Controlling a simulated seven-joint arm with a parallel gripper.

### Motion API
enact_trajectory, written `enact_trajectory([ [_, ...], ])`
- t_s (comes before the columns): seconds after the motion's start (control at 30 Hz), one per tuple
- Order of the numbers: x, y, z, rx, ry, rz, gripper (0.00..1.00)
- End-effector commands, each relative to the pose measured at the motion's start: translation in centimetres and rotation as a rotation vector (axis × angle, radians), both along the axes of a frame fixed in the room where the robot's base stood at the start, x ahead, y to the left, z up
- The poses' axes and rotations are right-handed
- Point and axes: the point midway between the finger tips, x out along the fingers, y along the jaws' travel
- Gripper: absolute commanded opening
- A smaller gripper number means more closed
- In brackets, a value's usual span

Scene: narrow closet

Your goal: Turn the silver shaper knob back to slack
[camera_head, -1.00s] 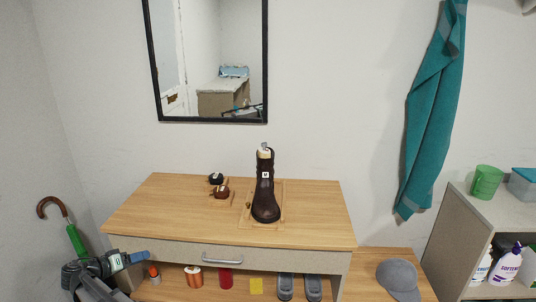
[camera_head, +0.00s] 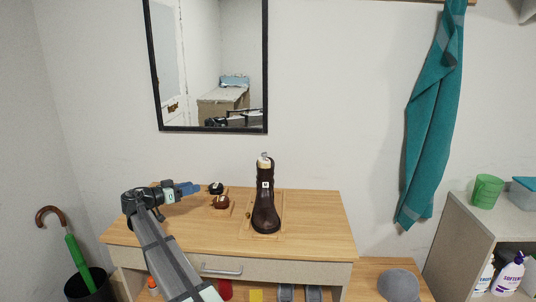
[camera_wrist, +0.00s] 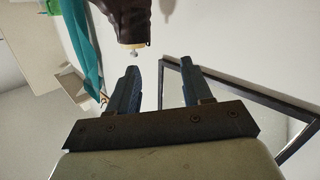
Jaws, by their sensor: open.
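A dark brown boot (camera_head: 265,205) stands upright on a wooden board on the dresser top. A pale shaper piece (camera_head: 265,163) sticks out of its top, with the small silver knob (camera_head: 265,155) at its upper end. In the wrist view the boot (camera_wrist: 129,18) appears upside down, with the silver knob (camera_wrist: 134,53) beyond my fingers. My gripper (camera_head: 192,188) is open and empty, left of the boot and lower than the knob, over the left part of the dresser. Its two blue fingers (camera_wrist: 158,82) stand apart in the wrist view.
Two small round items, one black (camera_head: 215,188) and one brown (camera_head: 221,202), sit between my gripper and the boot. A framed mirror (camera_head: 162,100) hangs behind. The dresser top (camera_head: 315,225) is clear to the right of the boot.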

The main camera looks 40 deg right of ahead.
Motion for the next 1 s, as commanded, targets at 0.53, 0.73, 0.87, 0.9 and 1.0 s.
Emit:
enact_trajectory([
  [0.53,-5.1,-17.8,7.4,-0.109,-0.2,-0.18,0.5],
  [0.73,-5.4,-19.5,7.6,-0.113,-0.203,-0.186,0.5],
  [0.87,-5.7,-21.3,7.6,-0.113,-0.202,-0.186,0.5],
  [0.9,-5.7,-22.0,7.6,-0.112,-0.202,-0.186,0.5],
  [1.0,-5.9,-23.7,7.6,-0.113,-0.202,-0.186,0.5],
])
